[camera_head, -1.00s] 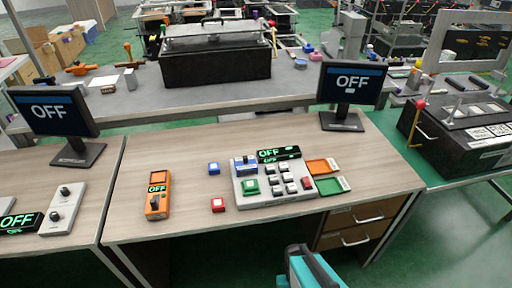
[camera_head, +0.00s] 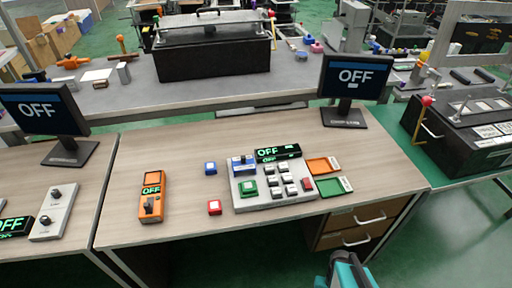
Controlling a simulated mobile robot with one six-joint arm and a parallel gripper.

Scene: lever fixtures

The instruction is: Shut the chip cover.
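I cannot tell for certain which part is the chip cover. A black box fixture (camera_head: 455,145) stands at the right, with pale labelled squares on its top and a red-knobbed lever (camera_head: 427,101) at its left. A grey open frame (camera_head: 475,42) stands raised behind it, apparently a lifted cover. A second black box (camera_head: 212,58) at the back centre has a see-through lid with a handle, lying over its top. A teal and dark part of my arm (camera_head: 345,270) shows at the bottom edge, well short of both boxes. My gripper's fingers are not visible.
The wooden desk (camera_head: 370,185) in front holds a button panel (camera_head: 268,187), an orange handheld device (camera_head: 153,196), red and blue buttons, and orange and green trays. A monitor (camera_head: 352,78) reading OFF stands at its back right. Green floor is clear right of the desk.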

